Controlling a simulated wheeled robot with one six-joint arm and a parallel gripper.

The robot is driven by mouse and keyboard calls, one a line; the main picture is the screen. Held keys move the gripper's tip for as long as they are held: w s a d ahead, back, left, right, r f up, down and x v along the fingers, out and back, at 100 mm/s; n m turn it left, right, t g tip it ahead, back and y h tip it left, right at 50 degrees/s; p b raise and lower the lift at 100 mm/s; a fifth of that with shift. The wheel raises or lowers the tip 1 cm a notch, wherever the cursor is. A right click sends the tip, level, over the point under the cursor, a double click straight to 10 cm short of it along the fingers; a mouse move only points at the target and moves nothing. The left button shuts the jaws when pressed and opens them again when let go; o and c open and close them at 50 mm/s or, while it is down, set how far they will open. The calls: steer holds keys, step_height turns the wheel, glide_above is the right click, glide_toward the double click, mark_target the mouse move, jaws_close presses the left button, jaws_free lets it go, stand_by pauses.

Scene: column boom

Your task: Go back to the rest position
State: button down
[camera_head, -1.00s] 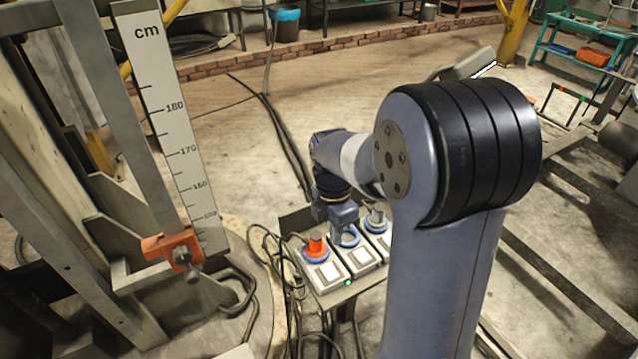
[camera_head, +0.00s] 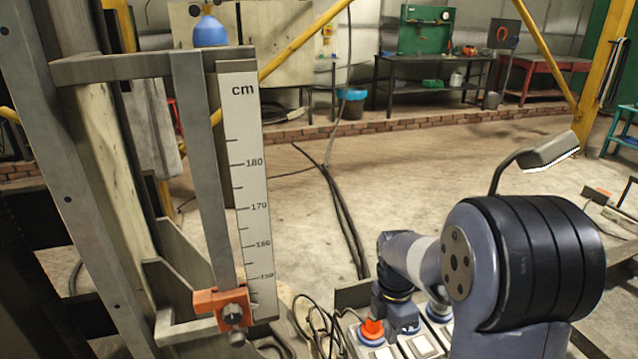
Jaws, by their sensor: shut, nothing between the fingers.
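My arm reaches from the lower right toward a small row of control boxes. My gripper (camera_head: 403,326) points down over the middle box (camera_head: 422,346). It is shut and holds nothing. Its tips are low in the picture, and I cannot tell whether they touch the box. A red button (camera_head: 371,329) with a blue ring stands on the left box, just left of the gripper. A grey knob (camera_head: 438,308) with a blue ring is on the right box, partly hidden by my arm.
A column carries a centimetre scale (camera_head: 247,190) and an orange clamp (camera_head: 221,302) at the left. Cables (camera_head: 345,215) run across the floor. A lamp (camera_head: 550,150) stands at the right. Benches (camera_head: 430,85) line the far wall. The middle floor is open.

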steer(key=r, duration=0.5)
steer(key=shift+w+p, duration=0.25)
steer(key=shift+p, duration=0.05)
